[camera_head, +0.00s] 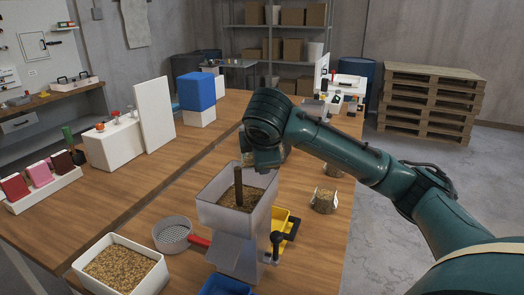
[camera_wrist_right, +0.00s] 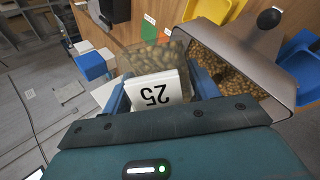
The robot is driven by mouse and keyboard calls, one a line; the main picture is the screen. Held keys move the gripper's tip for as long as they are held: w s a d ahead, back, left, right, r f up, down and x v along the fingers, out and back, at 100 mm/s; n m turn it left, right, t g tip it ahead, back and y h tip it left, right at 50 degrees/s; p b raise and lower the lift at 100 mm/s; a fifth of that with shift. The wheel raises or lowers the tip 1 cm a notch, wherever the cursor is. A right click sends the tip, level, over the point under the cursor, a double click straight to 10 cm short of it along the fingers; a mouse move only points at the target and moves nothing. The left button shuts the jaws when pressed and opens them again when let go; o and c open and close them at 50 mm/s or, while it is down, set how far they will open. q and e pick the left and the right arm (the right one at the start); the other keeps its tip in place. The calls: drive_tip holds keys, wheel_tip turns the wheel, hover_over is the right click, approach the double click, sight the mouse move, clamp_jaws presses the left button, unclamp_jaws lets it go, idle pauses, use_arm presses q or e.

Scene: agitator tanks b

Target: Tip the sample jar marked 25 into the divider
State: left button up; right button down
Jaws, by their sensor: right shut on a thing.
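The sample jar (camera_wrist_right: 150,56) is clear, with a white label reading 25 and grain inside. My right gripper (camera_wrist_right: 160,88) is shut on it, blue fingers on either side of the label. In the head view my right gripper (camera_head: 266,157) is over the back of the divider, and hides most of the jar. The divider (camera_head: 231,217) is a grey metal box with an open top hopper holding grain and an upright brown bar. In the wrist view the divider hopper (camera_wrist_right: 285,82) is beside the jar, with grain in it. I cannot tell the jar's exact tilt. My left gripper is out of view.
A yellow pan (camera_head: 281,222) and a blue pan (camera_head: 226,287) sit by the divider, with a black-knobbed lever (camera_head: 277,240). A sieve (camera_head: 172,236) and white grain tray (camera_head: 156,278) are at left.

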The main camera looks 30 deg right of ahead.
drive_tip(key=shift+a+h, duration=0.15)
drive_tip(key=shift+h, duration=0.15)
drive_tip(key=shift+a+f+n+h, duration=0.1)
drive_tip(key=shift+f+n+h, duration=0.05)
drive_tip(key=shift+n+h, duration=0.15)
drive_tip(key=shift+a+f+h, duration=0.1)
drive_tip(key=shift+a+h, duration=0.05)
drive_tip(key=shift+h, duration=0.35)
drive_tip(key=shift+w+a+r+n+h, duration=0.1)
drive_tip(key=shift+a+r+n+h, duration=0.1)
drive_tip(key=shift+n+h, duration=0.2)
idle(0.3)
drive_tip(key=shift+a+r+h, duration=0.15)
drive_tip(key=shift+r+h, duration=0.05)
drive_tip(key=shift+h, duration=0.3)
